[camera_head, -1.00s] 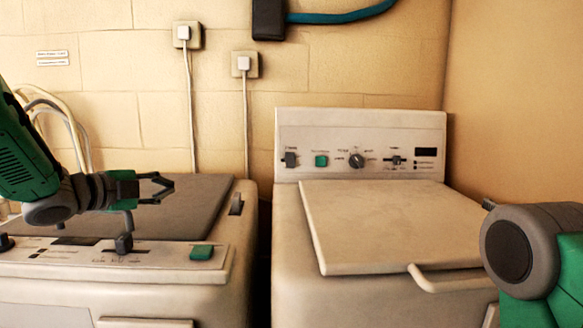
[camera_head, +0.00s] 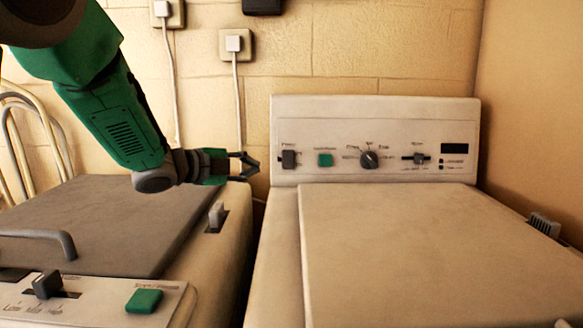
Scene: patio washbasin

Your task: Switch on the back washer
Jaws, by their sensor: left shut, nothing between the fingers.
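The right-hand washer has an upright rear panel (camera_head: 375,125) with a dark slider switch (camera_head: 289,159) at its left, a green button (camera_head: 325,160), a round dark knob (camera_head: 369,160) and a second slider (camera_head: 418,158). A dark display (camera_head: 454,149) is at the panel's right. My left gripper (camera_head: 250,165) is shut and empty, its tips pointing right. In the picture it is just left of the panel's edge, level with the controls, with no visible contact. My right gripper is out of view.
The left-hand machine has a dark lid (camera_head: 110,215) with a handle (camera_head: 50,235), plus a front green button (camera_head: 144,300) and slider (camera_head: 48,284). The right washer's lid (camera_head: 410,245) is closed and clear. Sockets with cables (camera_head: 235,43) are on the wall behind my left arm.

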